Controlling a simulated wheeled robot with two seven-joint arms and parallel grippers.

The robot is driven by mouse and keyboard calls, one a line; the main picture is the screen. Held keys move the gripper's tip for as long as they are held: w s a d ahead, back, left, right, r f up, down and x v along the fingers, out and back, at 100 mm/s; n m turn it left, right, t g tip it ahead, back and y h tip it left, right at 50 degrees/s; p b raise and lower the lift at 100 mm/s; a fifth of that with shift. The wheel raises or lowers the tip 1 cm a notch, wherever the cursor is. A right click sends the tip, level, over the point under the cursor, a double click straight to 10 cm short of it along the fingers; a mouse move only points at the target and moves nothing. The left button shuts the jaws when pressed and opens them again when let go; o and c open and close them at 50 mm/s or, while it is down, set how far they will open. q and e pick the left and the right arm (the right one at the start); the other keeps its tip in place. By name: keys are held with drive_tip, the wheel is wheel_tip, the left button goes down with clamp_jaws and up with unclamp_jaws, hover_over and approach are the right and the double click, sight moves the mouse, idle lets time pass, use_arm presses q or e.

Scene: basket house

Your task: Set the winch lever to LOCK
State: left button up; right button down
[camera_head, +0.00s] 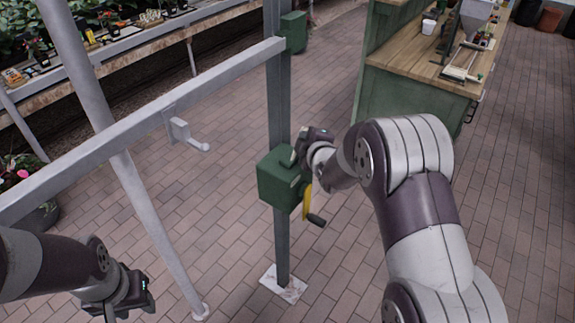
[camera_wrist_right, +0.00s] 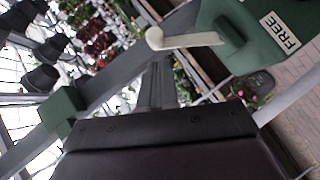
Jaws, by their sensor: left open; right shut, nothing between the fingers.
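The green winch box (camera_head: 277,180) is fixed to an upright metal post, with a yellow crank (camera_head: 307,201) and dark handle on its right side. In the right wrist view, the green winch housing (camera_wrist_right: 240,50) bears a white FREE label (camera_wrist_right: 280,33). A cream lever (camera_wrist_right: 185,41) with a round knob points left, away from that label. No LOCK label shows. My right gripper (camera_head: 302,148) is shut and empty at the top of the box; contact with the lever cannot be told. My left gripper (camera_head: 128,300) is open and empty at lower left, away from the winch.
A pale horizontal beam (camera_head: 140,133) with a small bracket joins the post. A slanted pole (camera_head: 125,165) stands left of the winch. A wooden-topped green workbench (camera_head: 415,75) is at the upper right. Plant benches line the upper left. Brick floor (camera_head: 215,215) is open between.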

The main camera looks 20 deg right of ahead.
drive_tip(key=shift+w+d+f+b, duration=0.2)
drive_tip(key=shift+w+d+b, duration=0.45)
drive_tip(key=shift+d+b, duration=0.1)
use_arm(q)
wheel_tip(320, 180, down, 2)
drive_tip(key=shift+s+f, duration=0.1)
use_arm(e)
drive_tip(key=shift+w+d+r, duration=0.1)
drive_tip(key=shift+d, duration=0.1)
drive_tip(key=shift+r, duration=0.1)
